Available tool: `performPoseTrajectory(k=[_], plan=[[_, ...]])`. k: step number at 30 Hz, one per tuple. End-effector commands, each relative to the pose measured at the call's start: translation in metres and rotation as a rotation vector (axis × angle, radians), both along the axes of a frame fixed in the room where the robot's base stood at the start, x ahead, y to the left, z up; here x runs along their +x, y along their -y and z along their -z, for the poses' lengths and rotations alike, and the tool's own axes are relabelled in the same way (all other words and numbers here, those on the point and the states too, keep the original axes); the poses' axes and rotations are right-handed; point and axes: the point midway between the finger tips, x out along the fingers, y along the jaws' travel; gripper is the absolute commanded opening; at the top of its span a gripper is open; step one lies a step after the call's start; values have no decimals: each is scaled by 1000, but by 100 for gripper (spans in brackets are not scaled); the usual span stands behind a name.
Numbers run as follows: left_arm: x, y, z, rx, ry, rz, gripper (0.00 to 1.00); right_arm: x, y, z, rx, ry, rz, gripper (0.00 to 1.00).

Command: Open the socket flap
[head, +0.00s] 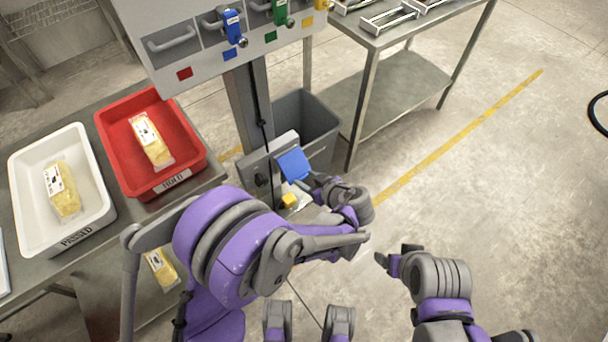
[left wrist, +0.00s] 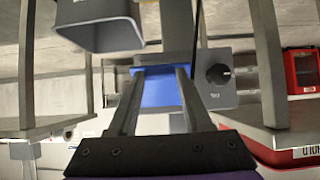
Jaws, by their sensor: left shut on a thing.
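The blue socket flap (head: 293,164) is on the grey box on the post, in the head view. It stands tilted out from the box, with a small yellow piece (head: 289,200) below it. My left gripper (head: 307,184) is at the flap's lower right edge and is shut on it. In the left wrist view, the flap (left wrist: 160,90) shows between the two finger tips (left wrist: 158,76). The box's black knob (left wrist: 219,74) is beside it. My right gripper (head: 396,258) is over the floor, away from the box; its finger gap is unclear.
A grey bin (head: 318,118) stands behind the box. A red HOLD tray (head: 118,150) and a white PASSED tray (head: 28,190), each with a pack, are at left. A steel table (head: 385,35) stands at the back.

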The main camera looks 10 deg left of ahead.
Motion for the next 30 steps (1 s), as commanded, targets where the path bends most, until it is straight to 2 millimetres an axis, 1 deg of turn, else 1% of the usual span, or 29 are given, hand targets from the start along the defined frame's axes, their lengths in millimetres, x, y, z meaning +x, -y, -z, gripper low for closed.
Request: performPoseTrajectory(k=[1, 3, 12, 21, 30], plan=[[0, 0, -12, -31, -31, -3, 0, 0, 0, -13, 0, 4, 0, 80], [-1, 0, -18, -75, -80, -3, 0, 1, 0, -23, 0, 7, 0, 80], [-2, 1, -45, -267, -290, -4, 0, 4, 0, -56, 0, 18, 0, 80], [3, -4, -70, -460, -499, -5, 0, 7, 0, -77, 0, 25, 0, 80], [12, -12, -90, -640, -699, -3, 0, 9, 0, -85, 0, 28, 0, 80]])
